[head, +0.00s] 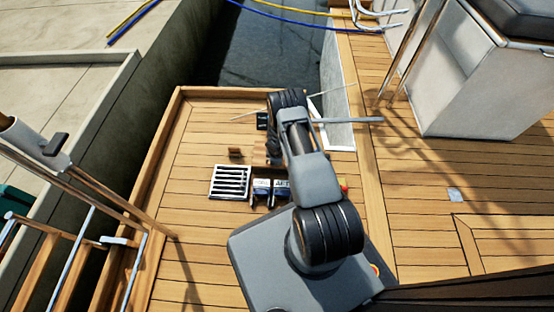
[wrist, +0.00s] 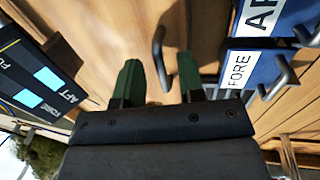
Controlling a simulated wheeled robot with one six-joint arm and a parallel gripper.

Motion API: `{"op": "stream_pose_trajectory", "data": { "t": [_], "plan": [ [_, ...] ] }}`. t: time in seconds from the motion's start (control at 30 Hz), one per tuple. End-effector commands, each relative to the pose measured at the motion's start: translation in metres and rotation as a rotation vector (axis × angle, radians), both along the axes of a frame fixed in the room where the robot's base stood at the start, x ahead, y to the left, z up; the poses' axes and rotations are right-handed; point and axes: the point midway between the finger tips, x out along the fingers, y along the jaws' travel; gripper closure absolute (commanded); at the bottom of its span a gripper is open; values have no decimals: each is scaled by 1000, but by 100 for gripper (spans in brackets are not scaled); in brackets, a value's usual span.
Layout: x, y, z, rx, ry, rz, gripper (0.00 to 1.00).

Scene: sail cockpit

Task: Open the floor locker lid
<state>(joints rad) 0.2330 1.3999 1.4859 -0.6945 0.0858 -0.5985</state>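My gripper (wrist: 158,70) shows in the wrist view with its two green fingers apart. Nothing is clearly held between them. A dark curved handle (wrist: 159,48) stands on a wooden surface (wrist: 115,25) just beyond and between the fingertips. I cannot tell whether it touches them. I cannot tell for sure which wooden panel is the floor locker lid. In the head view my arm hides the gripper. A framed section of planking (head: 510,245) lies flat at the lower right.
Blue and white plates marked FORE (wrist: 238,70) and AFT (wrist: 262,18) carry metal handles. A dark box with lit screens (wrist: 35,85) is at left. In the head view, a white slatted grate (head: 230,182) lies on the planking. Rails (head: 80,190) stand left, a white seat base (head: 462,85) right.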

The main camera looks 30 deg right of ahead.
Motion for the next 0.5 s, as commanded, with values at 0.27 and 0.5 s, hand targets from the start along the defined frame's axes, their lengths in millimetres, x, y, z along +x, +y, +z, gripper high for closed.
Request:
{"op": "stream_pose_trajectory", "data": {
  "t": [0.27,0.5],
  "plan": [
    [0,0,0,0,1,0,72],
    [0,0,0,1,1,-1,95]
  ]
}}
